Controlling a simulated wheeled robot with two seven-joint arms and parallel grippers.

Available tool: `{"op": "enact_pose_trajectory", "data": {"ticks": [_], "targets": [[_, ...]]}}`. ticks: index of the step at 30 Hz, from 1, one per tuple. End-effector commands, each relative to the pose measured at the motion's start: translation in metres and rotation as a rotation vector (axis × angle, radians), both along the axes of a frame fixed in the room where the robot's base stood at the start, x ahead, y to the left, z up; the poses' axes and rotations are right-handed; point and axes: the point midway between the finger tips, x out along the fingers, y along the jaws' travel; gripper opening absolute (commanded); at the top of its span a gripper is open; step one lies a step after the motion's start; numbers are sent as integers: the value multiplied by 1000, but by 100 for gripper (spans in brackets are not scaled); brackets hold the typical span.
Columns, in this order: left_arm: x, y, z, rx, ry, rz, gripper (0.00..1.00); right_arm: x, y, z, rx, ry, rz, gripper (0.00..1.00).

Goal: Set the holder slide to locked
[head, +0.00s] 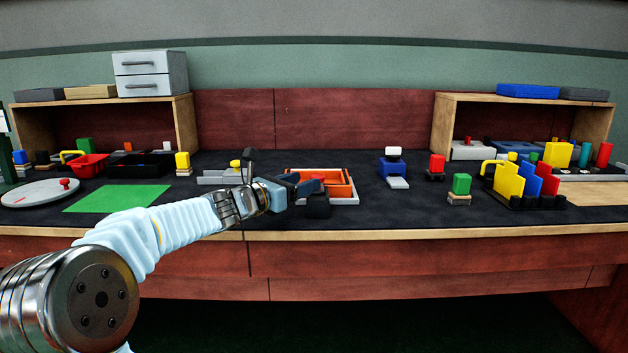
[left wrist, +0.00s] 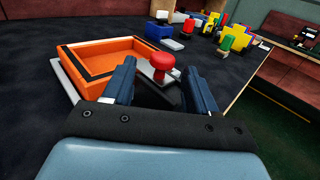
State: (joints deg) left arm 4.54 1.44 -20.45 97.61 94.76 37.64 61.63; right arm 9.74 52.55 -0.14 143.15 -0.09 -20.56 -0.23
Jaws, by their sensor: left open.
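An orange tray (head: 341,189) sits on a light base plate on the dark bench top; it also shows in the left wrist view (left wrist: 85,58). A red knob (left wrist: 161,64) stands on a grey slide plate (left wrist: 150,74) beside the tray's right side in the left wrist view. My left gripper (head: 311,191) is open, and its two blue fingers stand on either side of the red knob (left wrist: 163,80). I cannot tell whether either finger touches the knob. In the head view the gripper partly hides the tray and knob. My right gripper is not in view.
A blue block with a white top (head: 393,166) stands right of the tray. A green block (head: 461,184) and a rack of coloured plates (head: 513,186) are farther right. A grey fixture with a yellow knob (head: 235,164) is behind my forearm. The bench's front edge is close.

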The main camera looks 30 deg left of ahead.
Motion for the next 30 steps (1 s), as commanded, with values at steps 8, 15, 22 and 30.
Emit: {"op": "enact_pose_trajectory", "data": {"ticks": [8, 15, 22, 30], "targets": [[-60, 14, 1, 1, -2, 1, 57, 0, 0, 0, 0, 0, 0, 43], [-78, 19, 0, 0, 0, 1, 57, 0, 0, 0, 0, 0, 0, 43], [-78, 19, 0, 0, 0, 0, 57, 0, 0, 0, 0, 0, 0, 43], [-78, 19, 0, 0, 0, 0, 57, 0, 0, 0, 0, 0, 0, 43]]}}
